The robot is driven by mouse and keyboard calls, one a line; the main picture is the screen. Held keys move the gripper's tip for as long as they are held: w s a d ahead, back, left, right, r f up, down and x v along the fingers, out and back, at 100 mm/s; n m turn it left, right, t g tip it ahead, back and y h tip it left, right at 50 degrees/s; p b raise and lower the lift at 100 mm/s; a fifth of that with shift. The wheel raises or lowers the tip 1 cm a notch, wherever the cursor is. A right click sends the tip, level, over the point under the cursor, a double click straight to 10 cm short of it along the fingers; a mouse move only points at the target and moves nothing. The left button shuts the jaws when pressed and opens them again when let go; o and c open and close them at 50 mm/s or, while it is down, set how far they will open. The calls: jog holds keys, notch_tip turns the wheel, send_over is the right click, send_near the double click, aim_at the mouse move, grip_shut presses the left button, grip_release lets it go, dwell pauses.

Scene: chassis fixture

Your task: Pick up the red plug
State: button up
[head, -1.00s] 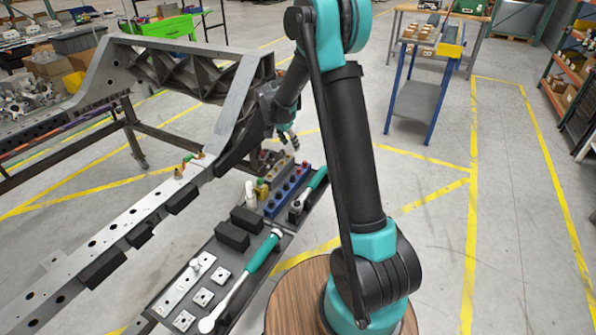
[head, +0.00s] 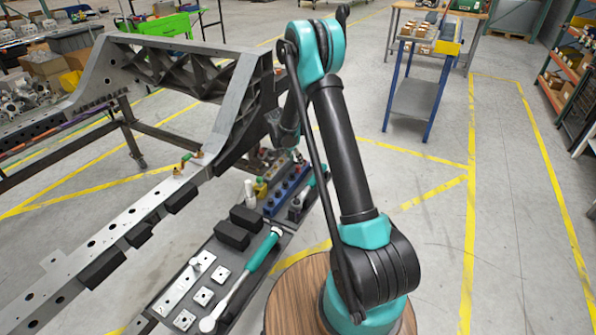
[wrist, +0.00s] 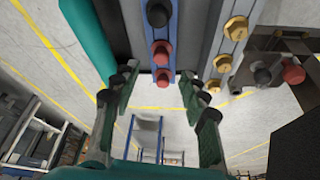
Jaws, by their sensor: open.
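The blue rack (head: 272,208) stands on the dark tray and holds a row of plugs. In the wrist view, the blue rack (wrist: 175,28) carries a dark plug (wrist: 157,13) and two red plugs, one (wrist: 161,52) nearer the middle and one (wrist: 163,77) at the rack's end. My gripper (wrist: 158,92) is open, its fingers on either side of the rack's end with the end red plug showing between them. I see no contact. In the head view my gripper (head: 297,158) is low over the rack's far end, partly hidden by my arm.
A grey bar with gold bolts (wrist: 236,28) lies right of the rack, with another red plug (wrist: 293,73) and a dark plug beyond. A teal-handled tool (wrist: 85,35) is close on the left. The metal chassis frame (head: 235,105) stands beside the tray (head: 235,262).

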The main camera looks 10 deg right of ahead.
aim_at(298, 167)
jog(key=x, duration=0.5)
jog(key=shift+s+a+f, duration=0.15)
jog(key=shift+a+f, duration=0.05)
jog(key=shift+a, duration=0.05)
jog(key=c, duration=0.8)
